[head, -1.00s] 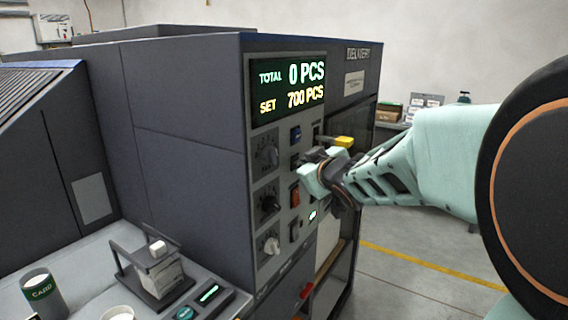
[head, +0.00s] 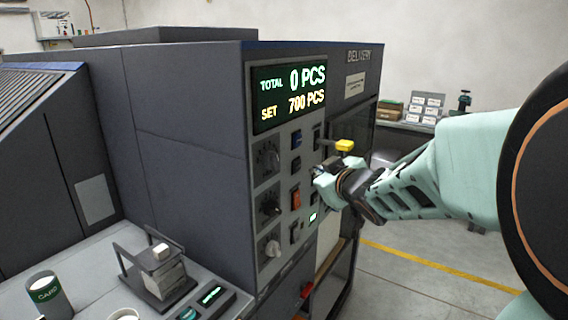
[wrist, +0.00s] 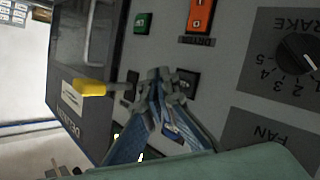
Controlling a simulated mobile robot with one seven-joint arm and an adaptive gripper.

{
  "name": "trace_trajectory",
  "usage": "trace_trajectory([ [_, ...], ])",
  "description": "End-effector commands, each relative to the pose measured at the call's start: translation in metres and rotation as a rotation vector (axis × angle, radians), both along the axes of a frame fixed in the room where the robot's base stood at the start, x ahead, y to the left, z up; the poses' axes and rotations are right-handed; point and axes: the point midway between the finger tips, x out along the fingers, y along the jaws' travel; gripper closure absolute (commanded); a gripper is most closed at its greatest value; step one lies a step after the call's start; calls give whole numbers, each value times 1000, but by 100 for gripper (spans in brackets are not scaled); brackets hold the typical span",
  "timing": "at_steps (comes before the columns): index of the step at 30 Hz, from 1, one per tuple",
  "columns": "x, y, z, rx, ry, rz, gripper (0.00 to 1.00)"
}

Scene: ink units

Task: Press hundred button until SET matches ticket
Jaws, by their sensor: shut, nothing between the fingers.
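The display (head: 290,91) reads TOTAL 0 PCS and SET 700 PCS. Below it, the control panel carries a blue button (head: 297,139), an orange switch (head: 296,198) and a lit green button (head: 313,217). My gripper (head: 319,174) is shut and empty, its tips close in front of the panel's right-hand button column. In the wrist view, the closed tips (wrist: 165,84) lie between a dark button (wrist: 186,82) and other small dark controls. Whether they touch the panel I cannot tell. No button label reads as hundred, and I cannot make out a ticket.
A yellow handle (head: 344,145) juts out just above my gripper. Three knobs, one at the top (head: 266,158), line the panel's left side. A stand with a stack (head: 158,275) and a CARD cup (head: 46,295) are on the ledge. Floor at right is open.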

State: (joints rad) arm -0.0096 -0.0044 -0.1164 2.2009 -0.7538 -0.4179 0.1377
Motion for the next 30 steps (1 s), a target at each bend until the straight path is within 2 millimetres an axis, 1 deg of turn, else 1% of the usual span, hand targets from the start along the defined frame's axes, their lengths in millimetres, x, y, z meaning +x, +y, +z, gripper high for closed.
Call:
trace_trajectory([
  [1,-3,-5,4,0,1,-2,100],
  [6,-13,-18,3,0,1,-2,100],
  [10,-18,-24,2,1,0,-1,100],
  [28,-19,-25,0,0,0,0,100],
  [30,-17,-25,3,3,-5,-1,100],
])
